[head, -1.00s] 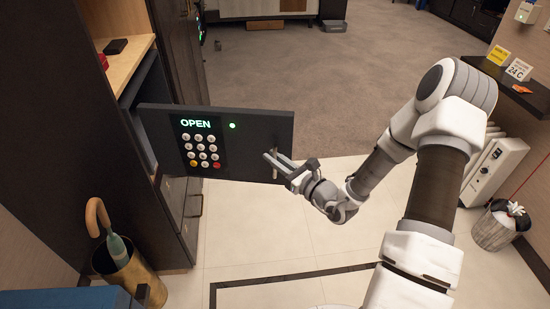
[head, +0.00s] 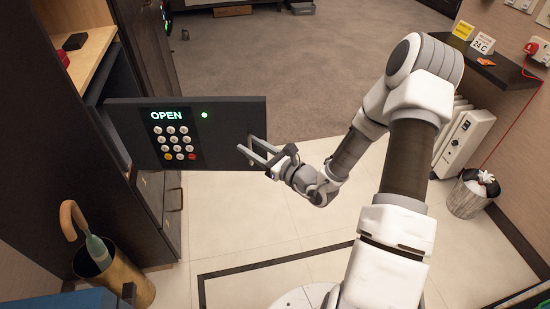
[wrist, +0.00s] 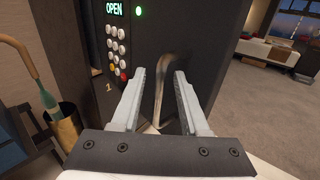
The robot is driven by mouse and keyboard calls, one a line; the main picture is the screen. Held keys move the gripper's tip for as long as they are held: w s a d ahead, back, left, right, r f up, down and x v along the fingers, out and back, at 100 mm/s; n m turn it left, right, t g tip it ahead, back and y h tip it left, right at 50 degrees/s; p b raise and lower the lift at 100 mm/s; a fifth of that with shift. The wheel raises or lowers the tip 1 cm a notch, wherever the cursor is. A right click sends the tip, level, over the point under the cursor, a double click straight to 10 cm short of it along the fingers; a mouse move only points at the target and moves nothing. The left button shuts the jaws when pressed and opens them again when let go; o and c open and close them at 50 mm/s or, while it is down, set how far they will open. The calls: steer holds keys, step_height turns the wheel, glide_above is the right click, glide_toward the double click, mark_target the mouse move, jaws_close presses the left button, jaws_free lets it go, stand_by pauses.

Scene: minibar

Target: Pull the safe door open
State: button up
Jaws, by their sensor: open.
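The safe door (head: 235,115) is dark grey and stands swung out from the cabinet at the left of the head view. Its keypad panel (head: 172,137) shows a green OPEN and a green light. A metal bar handle (wrist: 161,88) is on the door's free side and stands between my two fingers in the wrist view. My gripper (head: 245,145) is open, with its fingertips at the door near the handle. The fingers are spread on either side of the handle, with gaps visible. The safe's inside is mostly hidden behind the door.
A brass umbrella stand (head: 120,278) with an umbrella (head: 92,245) stands in front of the cabinet (head: 75,165). A white heater (head: 465,138) and a waste bin (head: 472,193) are at the right. The tiled floor (head: 265,225) before the door is clear.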

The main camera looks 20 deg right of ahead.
steer(key=v, duration=1.6)
steer(key=shift+s, duration=0.3)
steer(key=shift+p, duration=0.3)
